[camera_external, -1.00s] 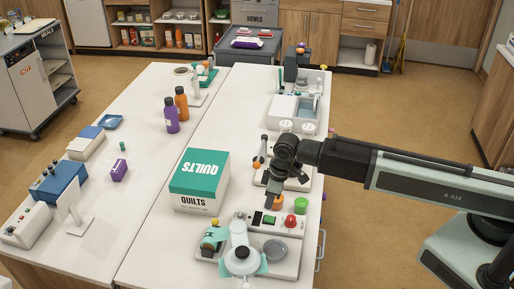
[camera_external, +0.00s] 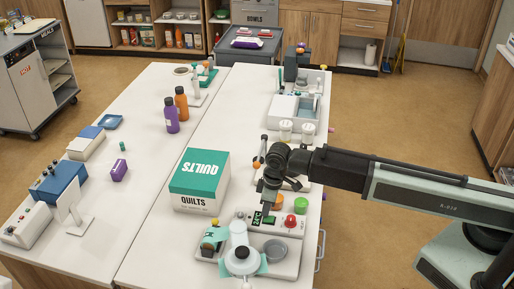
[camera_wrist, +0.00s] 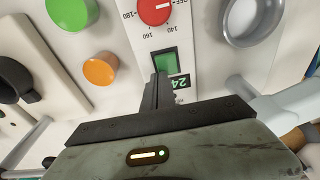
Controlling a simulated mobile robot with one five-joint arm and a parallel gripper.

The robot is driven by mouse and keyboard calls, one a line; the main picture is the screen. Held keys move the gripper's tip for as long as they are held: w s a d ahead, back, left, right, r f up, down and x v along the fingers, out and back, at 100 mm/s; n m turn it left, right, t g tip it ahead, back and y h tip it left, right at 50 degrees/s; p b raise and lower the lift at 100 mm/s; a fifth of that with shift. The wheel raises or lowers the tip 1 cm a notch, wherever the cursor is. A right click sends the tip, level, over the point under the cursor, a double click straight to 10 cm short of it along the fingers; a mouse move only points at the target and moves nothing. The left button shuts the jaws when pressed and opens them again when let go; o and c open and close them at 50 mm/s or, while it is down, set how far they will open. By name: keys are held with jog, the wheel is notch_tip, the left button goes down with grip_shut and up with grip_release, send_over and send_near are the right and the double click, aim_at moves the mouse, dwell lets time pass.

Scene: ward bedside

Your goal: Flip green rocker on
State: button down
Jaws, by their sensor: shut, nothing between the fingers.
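The green rocker (camera_wrist: 165,62) sits in a dark frame on a pale panel in the wrist view. It also shows as a small green patch (camera_external: 270,219) in the external view. A small display (camera_wrist: 180,82) beside it shows lit green digits. My gripper (camera_wrist: 159,82) is shut and empty, its tips at the rocker's near edge, partly covering it. In the external view my gripper (camera_external: 265,212) points down just over the panel. I cannot tell whether the tips touch the rocker or which end of it is pressed in.
A red dial (camera_wrist: 154,10) lies beyond the rocker. A green knob (camera_wrist: 72,12) and an orange knob (camera_wrist: 100,70) lie to the left in the wrist view. A grey bowl (camera_external: 275,250) stands near the panel. A green and white box (camera_external: 200,181) stands to its left.

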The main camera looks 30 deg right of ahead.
aim_at(274, 219)
jog(key=shift+s+d+r, duration=0.1)
jog(key=shift+s+d, duration=0.5)
notch_tip(274, 219, up, 14)
jog(key=s+d+p, duration=0.2)
jog(key=p, duration=1.2)
jog(key=shift+w, duration=0.1)
jog(key=shift+a, duration=1.05)
